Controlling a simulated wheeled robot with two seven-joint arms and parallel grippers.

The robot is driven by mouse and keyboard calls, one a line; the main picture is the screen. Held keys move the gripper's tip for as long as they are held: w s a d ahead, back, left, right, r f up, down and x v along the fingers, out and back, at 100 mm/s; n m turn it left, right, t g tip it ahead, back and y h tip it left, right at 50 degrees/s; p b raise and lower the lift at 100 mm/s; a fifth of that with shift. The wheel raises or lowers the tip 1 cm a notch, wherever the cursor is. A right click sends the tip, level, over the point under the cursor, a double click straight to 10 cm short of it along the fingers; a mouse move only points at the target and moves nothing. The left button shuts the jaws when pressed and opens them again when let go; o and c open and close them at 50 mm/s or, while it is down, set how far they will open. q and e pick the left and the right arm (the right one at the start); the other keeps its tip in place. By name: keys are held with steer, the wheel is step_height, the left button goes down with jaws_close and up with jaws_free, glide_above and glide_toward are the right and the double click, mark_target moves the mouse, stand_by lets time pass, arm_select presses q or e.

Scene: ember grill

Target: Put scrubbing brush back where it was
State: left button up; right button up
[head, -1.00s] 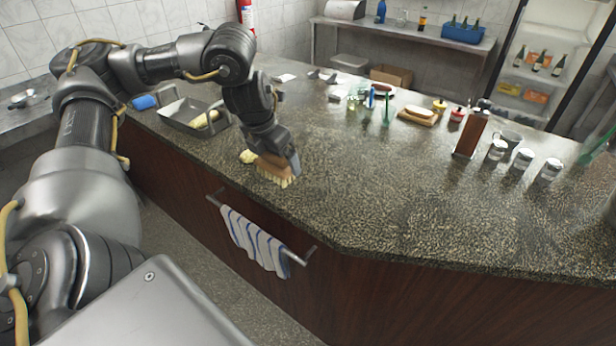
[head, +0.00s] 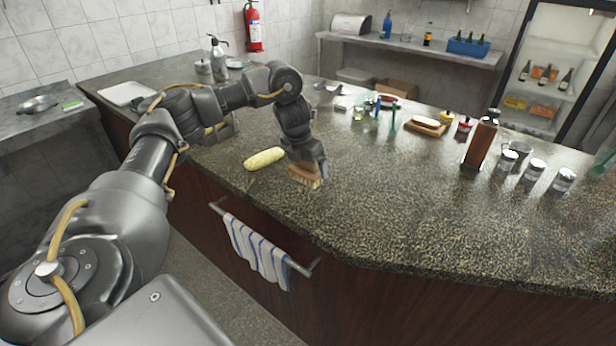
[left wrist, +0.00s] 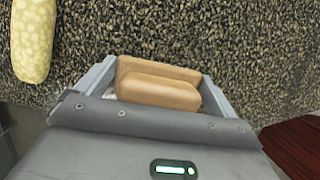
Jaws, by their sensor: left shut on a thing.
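A scrubbing brush (head: 305,176) with a tan wooden back and pale bristles is in my left gripper (head: 308,167). In the head view it is at the counter top near the front edge, bristles down; I cannot tell whether the bristles touch the stone. The left wrist view shows the brush's wooden back (left wrist: 158,88) between the two fingers of the gripper (left wrist: 155,95), which are shut on it. My right gripper is in neither view.
A pale yellow corn-like roll (head: 264,159) lies on the counter (head: 400,200) just left of the brush. A striped towel (head: 258,250) hangs on a rail below the edge. Bottles, a wooden block (head: 480,140) and jars (head: 535,172) stand toward the right. The counter's front middle is clear.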

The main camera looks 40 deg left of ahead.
mark_target(308, 174)
arm_select(q)
steer(key=shift+s+b+x, duration=0.1)
steer(key=shift+b+x, duration=0.05)
steer(key=shift+x, duration=0.85)
steer(key=shift+s+b+x, duration=0.15)
steer(key=shift+x, duration=0.8)
steer(key=shift+a, duration=0.1)
steer(key=shift+f, duration=0.1)
steer(key=o, duration=0.8)
steer(key=shift+f, duration=0.1)
steer(key=shift+c, duration=0.2)
steer(key=p+v, duration=0.2)
steer(key=v, duration=0.9)
steer(key=shift+p, duration=0.35)
steer(key=shift+v, duration=0.75)
